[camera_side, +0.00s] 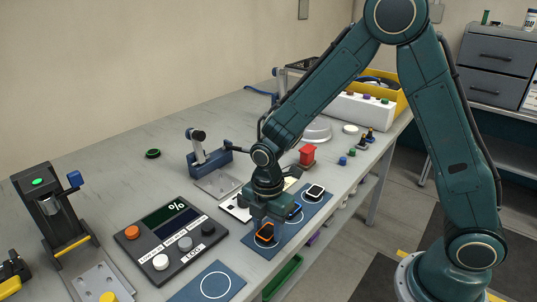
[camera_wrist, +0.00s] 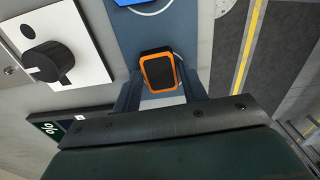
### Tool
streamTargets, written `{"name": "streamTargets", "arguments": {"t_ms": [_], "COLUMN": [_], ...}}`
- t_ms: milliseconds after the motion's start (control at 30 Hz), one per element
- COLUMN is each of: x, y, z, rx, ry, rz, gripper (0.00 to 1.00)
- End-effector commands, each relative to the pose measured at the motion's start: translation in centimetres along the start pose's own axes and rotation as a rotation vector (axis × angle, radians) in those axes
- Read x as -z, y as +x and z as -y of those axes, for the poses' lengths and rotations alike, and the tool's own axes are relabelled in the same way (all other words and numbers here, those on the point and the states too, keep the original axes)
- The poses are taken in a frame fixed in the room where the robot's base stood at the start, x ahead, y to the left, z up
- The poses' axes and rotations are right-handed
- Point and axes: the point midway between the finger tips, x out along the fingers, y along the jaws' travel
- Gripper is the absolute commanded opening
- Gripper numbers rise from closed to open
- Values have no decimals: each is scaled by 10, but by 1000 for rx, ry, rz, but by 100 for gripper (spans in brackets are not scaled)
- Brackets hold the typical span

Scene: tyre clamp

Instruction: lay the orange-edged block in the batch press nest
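The orange-edged block (camera_side: 265,233) has a dark top and lies on a blue mat with a white ring, at the near end of a row of blocks. It also shows in the wrist view (camera_wrist: 159,72). My gripper (camera_side: 267,219) points down directly over it. In the wrist view my gripper (camera_wrist: 161,86) has one finger on each side of the block, with a gap visible, so it looks open. A dark press-like station (camera_side: 55,210) with a green light and blue lever stands at the far left. I cannot tell which fixture holds the batch press nest.
A blue-edged block (camera_side: 295,213) and a white-edged block (camera_side: 315,191) lie beyond the orange-edged one. A button panel (camera_side: 170,237) and a blue clamp fixture (camera_side: 207,160) stand left of my gripper. An empty ringed mat (camera_side: 215,285) lies at the front edge.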

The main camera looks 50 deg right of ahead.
Motion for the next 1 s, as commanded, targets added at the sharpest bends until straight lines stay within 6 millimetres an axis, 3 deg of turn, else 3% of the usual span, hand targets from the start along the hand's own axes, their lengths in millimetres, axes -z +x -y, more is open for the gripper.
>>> {"name": "streamTargets", "arguments": {"t_ms": [33, 133, 467, 1000], "x": [0, 0, 0, 0], "y": [0, 0, -7, -37], "z": [0, 0, 0, -1], "rx": [0, 0, -1, -2], "ry": [0, 0, 0, 0], "rz": [0, 0, 0, 0], "gripper": [32, 13, 13, 13]}}
